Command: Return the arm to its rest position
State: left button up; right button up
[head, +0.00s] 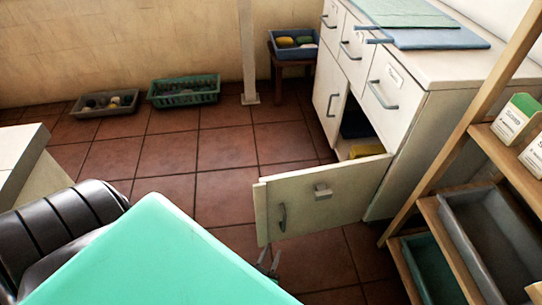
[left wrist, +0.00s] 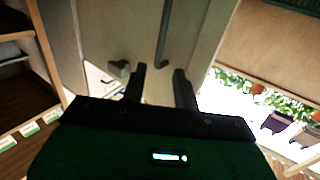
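My left gripper (head: 268,262) shows only as small fingertips below the open cabinet door (head: 335,197), past the edge of my teal arm cover. In the left wrist view its two dark fingers (left wrist: 160,72) stand apart with nothing between them. The door and its grey bar handle (left wrist: 163,35) lie beyond the fingertips; the handle looks clear of them. Much of my left arm, black and teal, fills the lower left of the head view. My right gripper is in neither view.
The door hangs open from the white cabinet (head: 400,130), jutting left over the tiled floor. A wooden shelf (head: 430,200) with trays stands at the right. Crates (head: 184,90) lie on the floor at the back. A white surface (head: 18,150) is at the left edge.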

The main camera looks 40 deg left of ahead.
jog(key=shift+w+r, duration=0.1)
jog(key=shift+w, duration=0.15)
